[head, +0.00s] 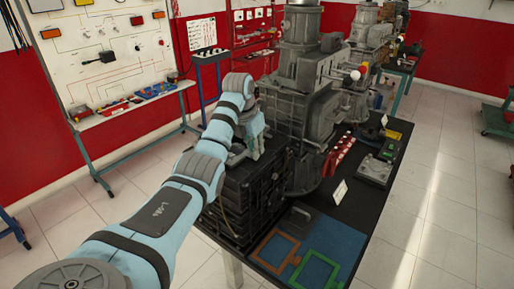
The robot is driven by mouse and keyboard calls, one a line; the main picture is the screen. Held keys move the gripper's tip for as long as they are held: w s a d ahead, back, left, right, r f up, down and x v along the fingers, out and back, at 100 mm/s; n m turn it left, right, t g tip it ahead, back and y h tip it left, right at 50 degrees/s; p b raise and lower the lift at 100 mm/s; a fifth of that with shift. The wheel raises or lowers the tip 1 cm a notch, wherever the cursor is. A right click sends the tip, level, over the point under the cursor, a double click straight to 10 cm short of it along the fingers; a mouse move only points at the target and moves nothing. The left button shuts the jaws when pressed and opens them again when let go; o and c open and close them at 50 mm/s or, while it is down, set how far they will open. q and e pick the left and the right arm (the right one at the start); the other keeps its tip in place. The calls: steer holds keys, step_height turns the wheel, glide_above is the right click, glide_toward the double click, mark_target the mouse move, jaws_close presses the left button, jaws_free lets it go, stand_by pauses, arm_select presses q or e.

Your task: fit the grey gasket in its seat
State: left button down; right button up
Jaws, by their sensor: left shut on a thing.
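My left arm reaches in from the lower left. Its gripper (252,148) points down over the black crate-like block (240,205) on the near left of the table. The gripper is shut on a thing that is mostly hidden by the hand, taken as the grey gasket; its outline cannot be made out. A blue board (340,236) lies flat at the table's near end. An orange frame-shaped gasket (268,245) and a green one (310,278) lie at this near end. The grey gasket's seat cannot be made out. My right gripper is not in view.
Large grey engines (300,80) stand behind and right of my gripper. Red parts (338,155), a grey plate-like part (375,168) and a small white card (340,191) are on the dark table (385,200). Tiled floor is free to the right.

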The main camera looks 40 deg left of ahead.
arm_select(q)
steer(key=c, duration=1.5)
jaws_free()
steer(key=shift+c, duration=0.2)
